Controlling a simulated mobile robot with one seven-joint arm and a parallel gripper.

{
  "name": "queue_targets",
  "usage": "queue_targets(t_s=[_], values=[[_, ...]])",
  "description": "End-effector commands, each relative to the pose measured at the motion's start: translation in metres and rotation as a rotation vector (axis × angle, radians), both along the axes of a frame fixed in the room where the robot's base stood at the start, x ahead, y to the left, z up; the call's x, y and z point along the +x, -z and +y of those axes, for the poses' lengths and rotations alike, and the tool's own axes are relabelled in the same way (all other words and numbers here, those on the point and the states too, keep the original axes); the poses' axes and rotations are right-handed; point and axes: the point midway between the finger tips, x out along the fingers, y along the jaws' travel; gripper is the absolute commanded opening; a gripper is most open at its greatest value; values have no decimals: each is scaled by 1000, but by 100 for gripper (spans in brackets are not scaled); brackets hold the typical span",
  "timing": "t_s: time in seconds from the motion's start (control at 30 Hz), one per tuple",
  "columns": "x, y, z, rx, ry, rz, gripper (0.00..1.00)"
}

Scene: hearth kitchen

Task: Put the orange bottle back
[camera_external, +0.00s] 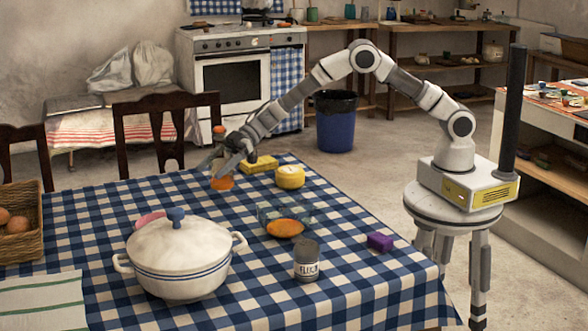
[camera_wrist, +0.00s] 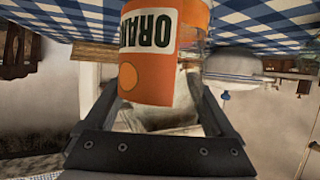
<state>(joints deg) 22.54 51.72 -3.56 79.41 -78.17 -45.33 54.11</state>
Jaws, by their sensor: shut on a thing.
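The orange bottle (camera_external: 222,183) is upright at the far side of the checkered table (camera_external: 190,205), with a reddish-orange top showing above my fingers. My gripper (camera_external: 220,163) is shut around its middle, coming in from the right. In the wrist view the bottle (camera_wrist: 160,50) sits between my two fingers (camera_wrist: 160,105), its white and orange label reading "ORAN". Its ends are cut off or hidden there. I cannot tell whether its base touches the cloth.
A yellow block (camera_external: 259,164) and round yellow piece (camera_external: 290,178) are right of the bottle. A white lidded pot (camera_external: 180,262) and egg basket (camera_external: 22,230) stand left.

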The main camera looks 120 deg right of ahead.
Motion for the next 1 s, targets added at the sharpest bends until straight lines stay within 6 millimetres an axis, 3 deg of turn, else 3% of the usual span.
queue_targets(t_s=[0.27, 0.67, 0.7, 0.77, 1.0], values=[[0, 37, 0, 0, 0, -1, 0], [0, 40, -1, 0, 0, -1, 0], [0, 42, -1, 0, 0, 1, 92], [0, 41, 0, 0, 0, 1, 100], [0, 40, 0, 0, 0, 1, 100]])
